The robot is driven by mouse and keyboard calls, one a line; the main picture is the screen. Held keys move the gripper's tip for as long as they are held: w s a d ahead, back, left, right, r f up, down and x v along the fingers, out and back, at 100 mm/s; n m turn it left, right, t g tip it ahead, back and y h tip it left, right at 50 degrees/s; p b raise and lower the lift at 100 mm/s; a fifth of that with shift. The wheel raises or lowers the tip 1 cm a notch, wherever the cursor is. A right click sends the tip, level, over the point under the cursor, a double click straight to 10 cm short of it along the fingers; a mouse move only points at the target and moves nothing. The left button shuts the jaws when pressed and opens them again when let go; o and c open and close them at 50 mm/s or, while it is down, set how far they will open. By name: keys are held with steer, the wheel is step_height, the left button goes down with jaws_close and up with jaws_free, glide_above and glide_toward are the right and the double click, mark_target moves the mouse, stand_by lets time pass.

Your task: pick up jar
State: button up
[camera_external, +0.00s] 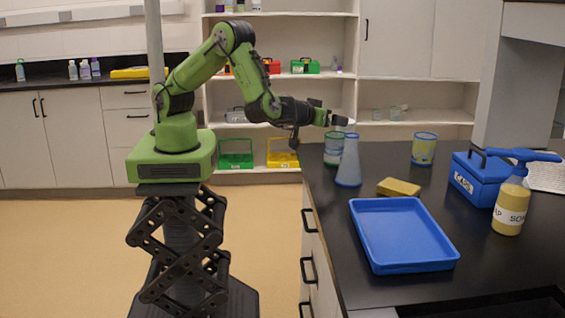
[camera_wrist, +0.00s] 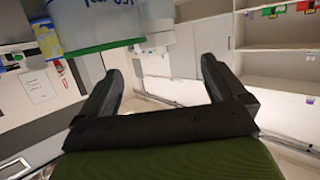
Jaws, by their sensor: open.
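A clear jar with green edging (camera_external: 333,157) stands on the black bench near its back left corner, partly behind a bluish conical flask (camera_external: 348,165). A second jar with yellow and blue colouring (camera_external: 424,149) stands further right. My gripper (camera_external: 342,121) is above the first jar and the flask. In the wrist view my gripper (camera_wrist: 162,68) is open with nothing between its fingers. A jar with blue lettering and a green edge (camera_wrist: 95,22) is cut off at the top left there, outside the left finger. A yellow and blue item (camera_wrist: 47,38) shows behind it.
A yellow sponge-like block (camera_external: 398,187) and a blue tray (camera_external: 403,235) lie in front. A blue box with a handle (camera_external: 476,178) and a soap pump bottle (camera_external: 510,208) stand at the right. Shelves and cabinets line the back. The bench between the two jars is mostly clear.

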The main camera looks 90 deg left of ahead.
steer(key=x, duration=0.5)
steer(key=p+x, duration=0.1)
steer(key=x, duration=0.4)
steer(key=shift+w+f, duration=0.35)
steer(key=shift+s, duration=0.1)
steer(key=shift+c, duration=0.2)
steer(key=c, duration=1.3)
